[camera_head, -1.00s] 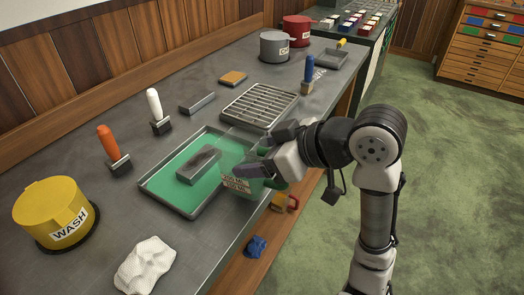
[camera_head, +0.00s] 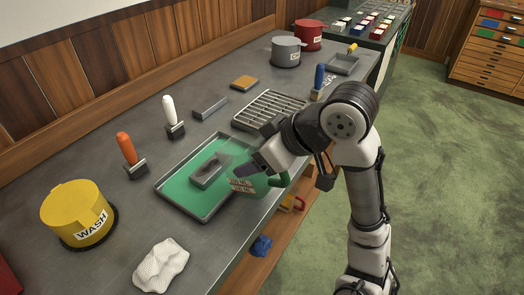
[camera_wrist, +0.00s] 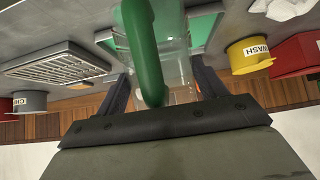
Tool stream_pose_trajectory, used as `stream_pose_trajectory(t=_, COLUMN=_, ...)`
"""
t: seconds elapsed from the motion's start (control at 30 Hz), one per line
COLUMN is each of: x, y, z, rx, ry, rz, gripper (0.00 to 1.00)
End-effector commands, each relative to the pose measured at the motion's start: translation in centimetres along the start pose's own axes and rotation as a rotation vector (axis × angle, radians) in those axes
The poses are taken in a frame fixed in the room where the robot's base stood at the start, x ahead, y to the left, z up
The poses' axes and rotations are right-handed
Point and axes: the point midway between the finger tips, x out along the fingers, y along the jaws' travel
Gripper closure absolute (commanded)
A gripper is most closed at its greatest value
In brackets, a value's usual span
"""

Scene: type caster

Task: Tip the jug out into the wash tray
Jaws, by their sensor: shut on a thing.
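The wash tray (camera_head: 165,184) is a shallow grey tray with a green inside, lying on the bench. A dark grey block (camera_head: 207,174) lies in it. The jug (camera_head: 243,184) is clear, with a printed label and a green handle. My gripper (camera_head: 255,168) is shut on the jug at the tray's right side. The jug looks tilted towards the tray, its left part over the tray's right edge. In the wrist view the jug's green handle (camera_wrist: 147,55) and clear body (camera_wrist: 182,60) show between the fingers. I cannot tell what the jug contains.
A yellow WASH tub (camera_head: 75,215) and a white cloth (camera_head: 160,266) are at the left and front. Orange-handled (camera_head: 127,150) and white-handled (camera_head: 170,110) tools stand behind the tray. A slatted rack (camera_head: 268,110) lies beyond it. The bench edge is close on the right.

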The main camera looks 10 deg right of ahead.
Motion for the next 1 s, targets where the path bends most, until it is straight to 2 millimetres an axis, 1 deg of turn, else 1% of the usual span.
stream_pose_trajectory(t=0.03, x=-0.2, y=0.0, z=-0.4, rx=-0.001, ry=-0.012, rz=0.000, gripper=0.61)
stream_pose_trajectory(t=0.5, x=0.5, y=0.0, z=-1.8, rx=-0.001, ry=-0.130, rz=-0.001, gripper=0.61)
stream_pose_trajectory(t=1.0, x=0.8, y=0.0, z=-2.6, rx=0.000, ry=-0.252, rz=0.000, gripper=0.61)
